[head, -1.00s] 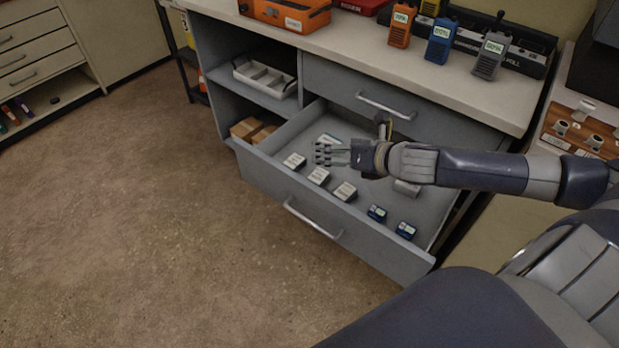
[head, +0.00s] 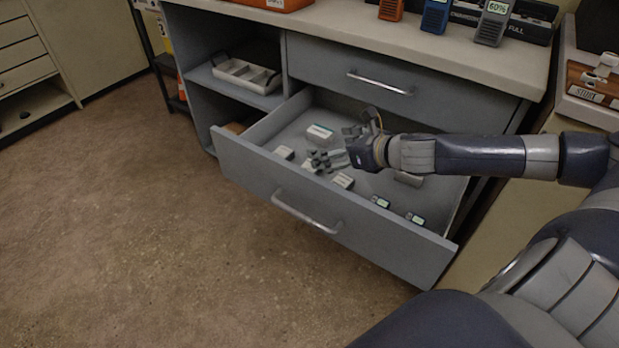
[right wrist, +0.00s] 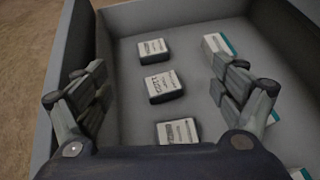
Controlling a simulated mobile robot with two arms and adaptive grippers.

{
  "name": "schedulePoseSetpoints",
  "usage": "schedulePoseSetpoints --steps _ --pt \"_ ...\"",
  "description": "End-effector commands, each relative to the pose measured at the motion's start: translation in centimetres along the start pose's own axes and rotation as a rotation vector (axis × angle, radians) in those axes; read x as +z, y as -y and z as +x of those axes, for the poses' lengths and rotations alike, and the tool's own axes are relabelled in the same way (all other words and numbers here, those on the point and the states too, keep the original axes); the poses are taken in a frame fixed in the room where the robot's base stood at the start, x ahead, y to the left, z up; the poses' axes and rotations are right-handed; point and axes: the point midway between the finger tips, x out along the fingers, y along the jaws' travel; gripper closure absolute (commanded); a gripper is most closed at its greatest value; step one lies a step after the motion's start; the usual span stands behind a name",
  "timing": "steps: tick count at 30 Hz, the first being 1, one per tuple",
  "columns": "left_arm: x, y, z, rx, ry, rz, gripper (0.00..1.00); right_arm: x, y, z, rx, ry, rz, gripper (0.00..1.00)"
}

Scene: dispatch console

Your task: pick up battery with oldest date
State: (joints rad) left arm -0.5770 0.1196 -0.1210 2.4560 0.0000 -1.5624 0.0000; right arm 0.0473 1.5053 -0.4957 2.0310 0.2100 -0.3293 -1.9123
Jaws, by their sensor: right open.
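Small white-labelled batteries lie in a row in the open drawer (head: 240,158). In the right wrist view I see a far battery (right wrist: 153,51), a middle battery (right wrist: 163,86) and a near battery (right wrist: 179,131). Their label print is too small to read surely. My left gripper is out of view.
A white box with a teal edge (head: 319,132) lies behind the row. A grey item (head: 408,179) sits partly under my right arm. The drawer's front wall and handle (head: 306,214) face the open floor. A shut drawer (head: 430,85) and radios on the counter are above.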

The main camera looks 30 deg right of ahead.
Motion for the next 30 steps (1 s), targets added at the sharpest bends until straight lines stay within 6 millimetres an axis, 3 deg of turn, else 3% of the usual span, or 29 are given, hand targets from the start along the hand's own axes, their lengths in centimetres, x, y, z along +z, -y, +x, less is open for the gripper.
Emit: schedulePoseSetpoints --steps 9,13,30 --pt "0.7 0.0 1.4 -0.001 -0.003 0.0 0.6 -5.5 -0.1 2.9 0.0 -0.003 0.006 0.12" --pt "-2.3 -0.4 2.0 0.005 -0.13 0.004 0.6 -7.5 -0.1 4.1 0.001 -0.001 0.005 0.12" --pt "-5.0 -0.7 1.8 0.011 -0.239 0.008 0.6 -7.0 0.1 7.1 -0.002 0.002 0.004 0.12"
